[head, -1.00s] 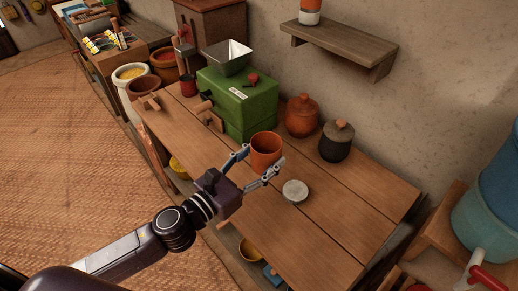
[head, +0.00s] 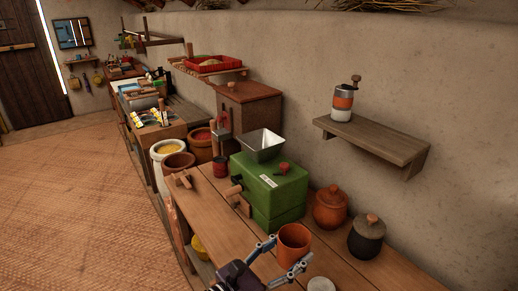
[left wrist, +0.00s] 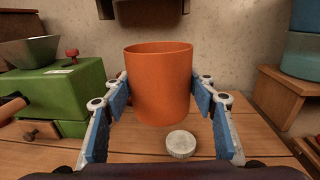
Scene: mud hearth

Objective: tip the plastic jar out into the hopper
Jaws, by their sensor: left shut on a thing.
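The orange plastic jar (head: 293,247) is upright and open at the top, near the front of the green mill in the head view. My left gripper (head: 282,257) is shut on it, one finger on each side. The left wrist view shows the jar (left wrist: 158,85) between the blue-padded fingers; I cannot tell whether its base touches the table. What it holds is hidden. The hopper (head: 262,143) is a flared metal funnel on top of the green mill (head: 270,187), beyond the jar and to its left. My right gripper is out of view.
A round grey lid (left wrist: 181,143) lies on the wooden table (left wrist: 225,120) by the jar. A terracotta pot (head: 330,208) and a dark lidded pot (head: 367,240) stand right of the mill. A wall shelf (head: 375,140) holds a grinder (head: 343,103).

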